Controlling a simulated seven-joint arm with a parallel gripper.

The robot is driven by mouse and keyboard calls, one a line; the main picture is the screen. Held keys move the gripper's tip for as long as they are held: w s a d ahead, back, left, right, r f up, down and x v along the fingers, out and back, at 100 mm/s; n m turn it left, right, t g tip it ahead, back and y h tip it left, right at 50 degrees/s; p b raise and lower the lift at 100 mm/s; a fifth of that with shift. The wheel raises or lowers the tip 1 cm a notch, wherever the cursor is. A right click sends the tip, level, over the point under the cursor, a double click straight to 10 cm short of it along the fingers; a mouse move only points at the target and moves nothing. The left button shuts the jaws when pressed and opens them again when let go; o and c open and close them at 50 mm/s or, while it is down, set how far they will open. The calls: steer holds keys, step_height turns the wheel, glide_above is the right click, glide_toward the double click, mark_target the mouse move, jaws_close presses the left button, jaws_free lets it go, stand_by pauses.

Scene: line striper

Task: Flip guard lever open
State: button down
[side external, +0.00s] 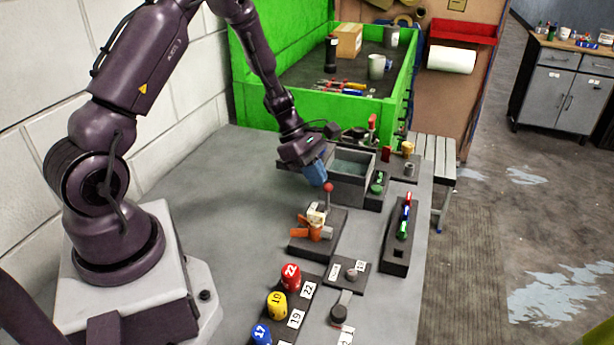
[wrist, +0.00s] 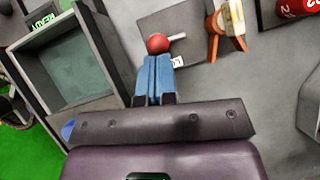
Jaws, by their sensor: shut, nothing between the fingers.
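A lever with a red ball knob (side external: 328,187) rises from a dark base plate (side external: 298,244) on the grey table. An orange and cream part (side external: 316,230) sits on the same plate, in front of the lever. I cannot tell for sure which of these is the guard lever. My gripper (side external: 320,181) has blue fingers, shut and empty, just above and left of the red knob. In the wrist view the fingertips (wrist: 156,58) are close together right at the red knob (wrist: 158,43). I cannot tell whether they touch it. The orange part (wrist: 213,28) shows to the right.
A grey open box (side external: 350,178) stands just behind my gripper. A dark tray with red, green and blue pieces (side external: 402,228) lies to the right. Numbered red, yellow and blue knobs (side external: 278,304) stand in front. The table's left side is bare.

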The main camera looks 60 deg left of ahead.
steer(key=shift+w+d+r+g+y, duration=0.2)
steer(key=shift+w+d+g+y, duration=0.3)
steer(key=shift+w+d+y, duration=0.1)
steer(key=shift+w+d, duration=0.2)
steer(key=shift+w, duration=0.05)
steer(key=shift+r, duration=0.2)
steer(key=shift+r, duration=0.65)
step_height(320, 180, up, 10)
steer(key=a, duration=0.1)
steer(key=shift+w+a, duration=0.15)
steer(key=shift+w, duration=0.1)
